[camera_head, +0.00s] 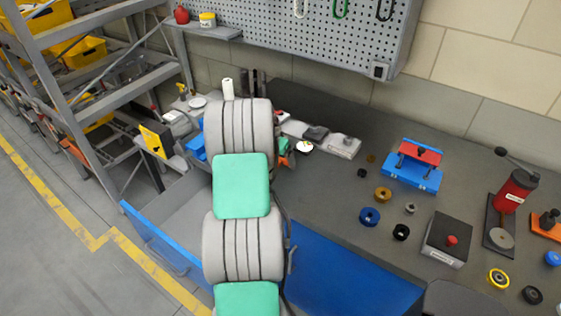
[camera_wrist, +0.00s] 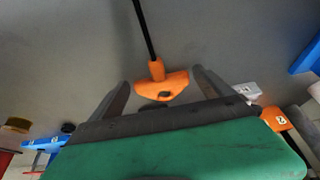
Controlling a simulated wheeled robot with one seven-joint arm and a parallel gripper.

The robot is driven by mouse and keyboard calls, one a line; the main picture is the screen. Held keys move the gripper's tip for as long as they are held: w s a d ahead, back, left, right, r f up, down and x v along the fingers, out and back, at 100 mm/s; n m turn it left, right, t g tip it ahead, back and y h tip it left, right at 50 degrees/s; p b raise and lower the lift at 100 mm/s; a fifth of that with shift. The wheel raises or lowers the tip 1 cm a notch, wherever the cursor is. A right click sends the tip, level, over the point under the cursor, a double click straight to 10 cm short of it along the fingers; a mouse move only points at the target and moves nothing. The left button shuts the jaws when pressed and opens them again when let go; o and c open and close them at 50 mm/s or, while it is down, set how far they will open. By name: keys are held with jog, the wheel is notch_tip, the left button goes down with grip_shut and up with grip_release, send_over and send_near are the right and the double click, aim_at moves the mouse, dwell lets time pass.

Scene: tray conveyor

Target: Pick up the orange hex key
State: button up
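The orange hex key shows in the wrist view as an orange T-shaped handle (camera_wrist: 161,85) with a thin black shaft running up to the top edge. It lies on the dark grey worktop. My gripper (camera_wrist: 160,76) is open, with one dark finger on each side of the handle. No contact between fingers and handle shows, and I cannot tell how far above the worktop the fingertips are. In the head view my own arm covers the gripper and the hex key.
A pegboard (camera_head: 290,25) hangs behind. Another orange piece (camera_wrist: 276,119) is right of my gripper.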

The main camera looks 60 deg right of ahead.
jog(key=c, duration=1.1)
jog(key=shift+r, duration=0.1)
